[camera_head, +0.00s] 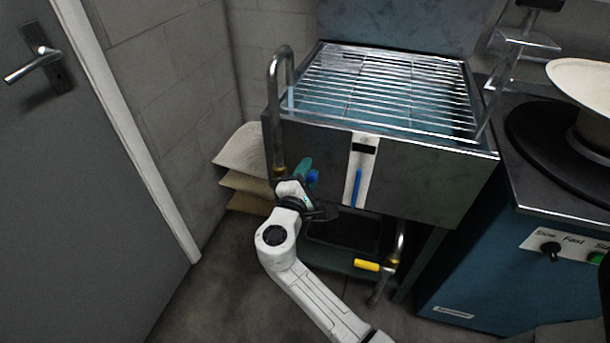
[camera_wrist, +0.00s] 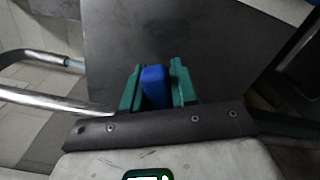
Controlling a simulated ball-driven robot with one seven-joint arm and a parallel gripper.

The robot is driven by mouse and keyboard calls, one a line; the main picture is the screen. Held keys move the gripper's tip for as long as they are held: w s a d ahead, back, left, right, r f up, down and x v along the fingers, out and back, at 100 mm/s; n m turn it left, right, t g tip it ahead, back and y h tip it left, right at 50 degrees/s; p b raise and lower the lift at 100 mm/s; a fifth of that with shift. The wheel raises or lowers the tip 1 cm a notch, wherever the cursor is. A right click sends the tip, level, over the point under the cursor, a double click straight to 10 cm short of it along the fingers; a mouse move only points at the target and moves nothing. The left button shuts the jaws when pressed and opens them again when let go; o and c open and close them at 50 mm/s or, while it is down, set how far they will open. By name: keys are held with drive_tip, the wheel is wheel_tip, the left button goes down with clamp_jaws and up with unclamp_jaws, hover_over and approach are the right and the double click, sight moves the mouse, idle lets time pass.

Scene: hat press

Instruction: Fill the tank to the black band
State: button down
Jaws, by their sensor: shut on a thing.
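The tank (camera_head: 420,180) is a dark metal box with a wire rack on top. Its front has a white gauge strip (camera_head: 351,186) with a black band (camera_head: 364,148) near the top. A blue column (camera_head: 357,187) stands in the gauge, its top below the band. A bent metal filler pipe (camera_head: 274,110) rises at the tank's left and hooks over its rim. My gripper (camera_head: 307,174) has green fingers and is shut on a blue handle (camera_wrist: 155,86) beside the foot of this pipe. No water stream is discernible at the spout.
A yellow-handled tap (camera_head: 367,265) is on a pipe below the tank's front right. Stacked sacks or felts (camera_head: 244,165) lie at the left wall. A blue machine (camera_head: 500,250) with knobs stands right. A grey door (camera_head: 80,180) is at left.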

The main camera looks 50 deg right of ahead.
drive_tip(key=shift+s+f, duration=0.1)
drive_tip(key=shift+f, duration=0.1)
idle(0.3)
drive_tip(key=c, duration=1.2)
unclamp_jaws()
drive_tip(key=shift+c, duration=0.2)
drive_tip(key=shift+a, duration=0.1)
drive_tip(key=v, duration=1)
drive_tip(key=shift+a+p, duration=0.3)
drive_tip(key=shift+p, duration=0.05)
drive_tip(key=shift+s, duration=0.1)
